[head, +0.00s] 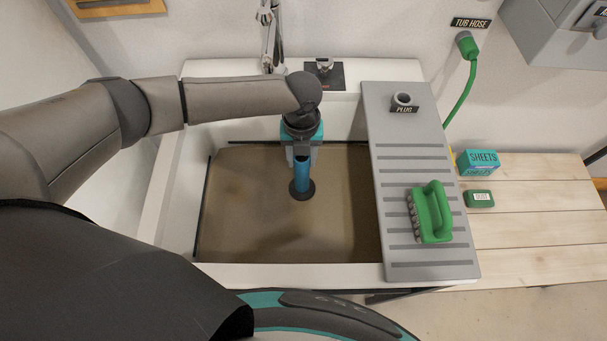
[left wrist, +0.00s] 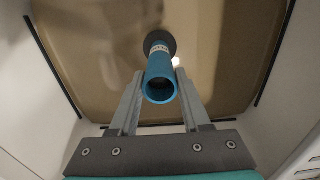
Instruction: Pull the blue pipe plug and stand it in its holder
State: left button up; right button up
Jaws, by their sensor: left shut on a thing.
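The blue pipe plug (head: 301,175) is a blue tube with a black round foot, upright in the tub of murky brown water (head: 250,215). My left gripper (head: 301,158) reaches down from above and is shut on the tube's upper part. In the left wrist view the gripper (left wrist: 160,88) has one finger on each side of the plug (left wrist: 161,72), whose open top faces the camera. I cannot tell whether the foot is seated or lifted. My right gripper is out of view.
A green brush (head: 432,212) lies on the drainboard's front half. A tap (head: 270,35) rises behind the tub. A green hose (head: 467,80) hangs on the wall. A sheets box (head: 479,164) and green dust box (head: 479,199) sit on the wooden bench (head: 535,215).

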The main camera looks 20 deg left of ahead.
pick_arm(q)
grip_shut()
jog(key=shift+r+p, duration=0.7)
jog(key=shift+p, duration=0.1)
dwell(0.5)
jog(key=shift+r+p, duration=1.4)
